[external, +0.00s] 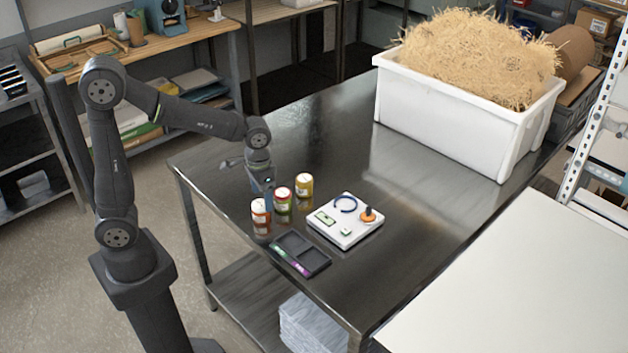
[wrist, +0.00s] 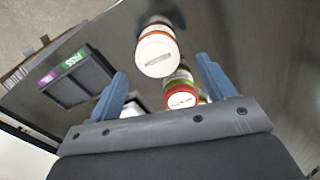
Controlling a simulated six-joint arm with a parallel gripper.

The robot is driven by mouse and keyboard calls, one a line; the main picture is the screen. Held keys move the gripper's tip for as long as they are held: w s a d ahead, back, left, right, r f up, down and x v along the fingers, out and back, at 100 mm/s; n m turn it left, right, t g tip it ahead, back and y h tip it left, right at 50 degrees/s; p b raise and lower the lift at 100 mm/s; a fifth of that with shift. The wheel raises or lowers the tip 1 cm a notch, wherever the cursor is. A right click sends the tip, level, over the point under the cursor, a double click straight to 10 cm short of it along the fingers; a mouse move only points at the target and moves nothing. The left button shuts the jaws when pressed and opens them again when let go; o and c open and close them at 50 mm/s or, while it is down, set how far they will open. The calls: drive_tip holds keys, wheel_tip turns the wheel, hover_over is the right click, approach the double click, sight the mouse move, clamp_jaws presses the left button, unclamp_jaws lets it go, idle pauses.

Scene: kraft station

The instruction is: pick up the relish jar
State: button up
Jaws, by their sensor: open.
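Three small jars stand in a row on the dark metal table. The middle one, with a red rim and a green body (external: 283,207), looks like the relish jar, though its label is too small to read. In the wrist view the red-rimmed lid (wrist: 182,98) lies low between the fingers, its lower part cut off by my gripper body. My gripper (wrist: 165,82) has its blue fingers spread, with nothing held. In the external view my gripper (external: 265,190) hangs just above and beside the jars. The white-lidded jar (external: 261,218) stands left, the yellow jar (external: 304,188) right.
A dark tray (external: 312,262) with green and purple labels lies near the front edge. A white board (external: 335,234) with a blue ring and an orange knob lies right of the jars. A white bin (external: 440,112) of straw stands at the back. The table behind the jars is clear.

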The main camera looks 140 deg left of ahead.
sight(262, 204)
drive_tip(key=shift+d+f, duration=0.15)
drive_tip(key=shift+f, duration=1.35)
drive_tip(key=shift+d+f, duration=0.1)
drive_tip(key=shift+f, duration=1.4)
drive_tip(key=c, duration=1.2)
drive_tip(key=shift+r, duration=0.15)
